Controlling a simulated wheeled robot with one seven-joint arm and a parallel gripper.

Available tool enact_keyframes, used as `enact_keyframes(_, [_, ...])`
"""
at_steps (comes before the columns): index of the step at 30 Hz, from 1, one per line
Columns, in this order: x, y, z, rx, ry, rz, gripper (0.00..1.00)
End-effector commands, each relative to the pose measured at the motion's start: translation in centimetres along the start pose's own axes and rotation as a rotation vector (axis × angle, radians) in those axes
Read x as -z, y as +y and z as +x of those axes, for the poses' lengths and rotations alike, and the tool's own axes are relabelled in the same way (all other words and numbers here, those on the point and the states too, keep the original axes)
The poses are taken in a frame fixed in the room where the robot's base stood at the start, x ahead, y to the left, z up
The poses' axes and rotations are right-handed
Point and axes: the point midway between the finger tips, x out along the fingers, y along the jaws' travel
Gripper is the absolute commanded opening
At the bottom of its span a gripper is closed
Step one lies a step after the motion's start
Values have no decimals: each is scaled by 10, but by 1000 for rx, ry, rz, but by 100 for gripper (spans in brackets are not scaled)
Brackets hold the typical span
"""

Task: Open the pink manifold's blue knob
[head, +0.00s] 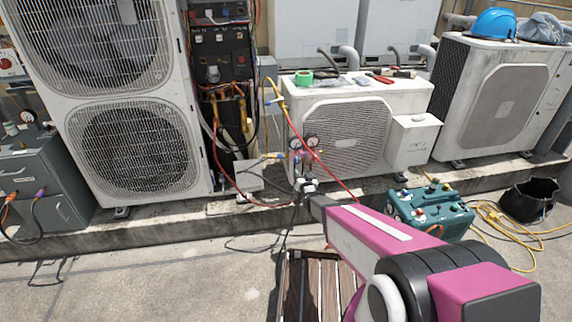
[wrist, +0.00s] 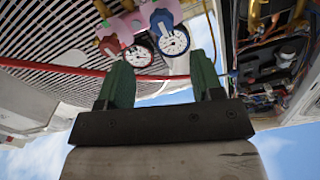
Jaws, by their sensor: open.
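The pink manifold (wrist: 127,22) carries two round white-faced gauges and hangs in front of the small condenser's grille. Its blue knob (wrist: 163,18) shows at the top of the wrist view, close to one gauge, and its red knob (wrist: 110,46) is to the left. In the head view the manifold (head: 303,156) is small, just above my gripper (head: 306,184), and I cannot make out the blue knob there. In the wrist view my gripper (wrist: 161,62) has its green fingers apart with nothing between them. The knob is beyond the fingertips, roughly between their lines.
A red hose (wrist: 60,68) crosses close to the fingers. The small condenser (head: 410,97) stands behind the manifold, with tape and tools on top. A teal machine (head: 432,212) is on the right, and a slatted wooden surface (head: 310,285) lies below my arm.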

Motion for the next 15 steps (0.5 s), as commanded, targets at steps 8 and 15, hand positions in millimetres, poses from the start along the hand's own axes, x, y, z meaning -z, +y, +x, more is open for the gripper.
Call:
enact_keyframes(8, [-1, -1, 17, 5, 9, 1, 60])
enact_keyframes(15, [-1, -1, 56, 4, 10, 0, 60])
